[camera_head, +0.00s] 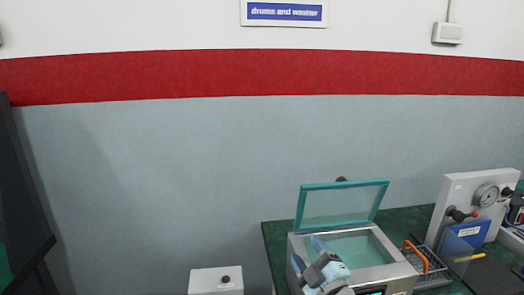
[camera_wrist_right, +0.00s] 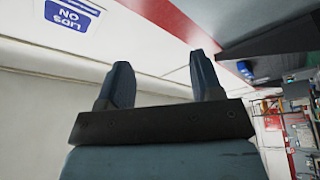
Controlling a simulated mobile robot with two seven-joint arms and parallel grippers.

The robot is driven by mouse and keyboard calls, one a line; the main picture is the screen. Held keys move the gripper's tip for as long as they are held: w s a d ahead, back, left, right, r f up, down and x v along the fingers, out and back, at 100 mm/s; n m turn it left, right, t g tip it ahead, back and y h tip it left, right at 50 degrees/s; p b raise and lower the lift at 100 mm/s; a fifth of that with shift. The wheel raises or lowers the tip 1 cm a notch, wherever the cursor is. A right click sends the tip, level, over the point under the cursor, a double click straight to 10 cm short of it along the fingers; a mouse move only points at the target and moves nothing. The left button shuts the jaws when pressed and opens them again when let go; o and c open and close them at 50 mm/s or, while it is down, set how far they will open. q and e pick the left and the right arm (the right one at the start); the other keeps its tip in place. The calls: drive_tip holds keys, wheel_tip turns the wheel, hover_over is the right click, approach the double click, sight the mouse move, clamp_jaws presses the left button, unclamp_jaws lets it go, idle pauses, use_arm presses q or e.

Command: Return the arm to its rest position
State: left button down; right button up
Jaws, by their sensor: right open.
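My right gripper (camera_head: 308,254) shows low in the head view, in front of a steel machine (camera_head: 398,270) with a raised teal-framed clear lid (camera_head: 341,205). Its two blue fingers point up and to the left, over the machine in the picture. In the right wrist view the gripper (camera_wrist_right: 162,80) is open, its two fingers wide apart with nothing between them. I cannot tell its exact height over the machine. My left gripper does not show in either view.
A dark green bench top (camera_head: 405,217) carries the machine, a wire basket with an orange handle (camera_head: 416,256), a gauge panel (camera_head: 457,190) and a blue board (camera_head: 465,237). A white box (camera_head: 216,280) stands left of the bench. A dark panel (camera_head: 22,200) stands far left.

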drive_tip(key=s+d+f+m+g+h, duration=0.75)
drive_tip(key=s+d+f+m, duration=0.35)
drive_tip(key=s+f, duration=0.35)
drive_tip(key=s+d+f+m+g, duration=0.15)
drive_tip(key=s+g, duration=0.25)
drive_tip(key=s, duration=0.6)
drive_tip(key=s+d+f+m+g, duration=0.1)
drive_tip(key=s+d+f+g, duration=0.2)
drive_tip(key=s, duration=0.8)
drive_tip(key=w+a+f+t+y+p, duration=0.2)
drive_tip(key=w+a+f+t+p, duration=0.2)
drive_tip(key=w+a+t+p, duration=0.2)
drive_tip(key=shift+w+f+n+t+p, duration=0.35)
drive_tip(key=shift+n+p, duration=0.1)
drive_tip(key=shift+p, duration=0.7)
drive_tip(key=shift+a+r, duration=0.1)
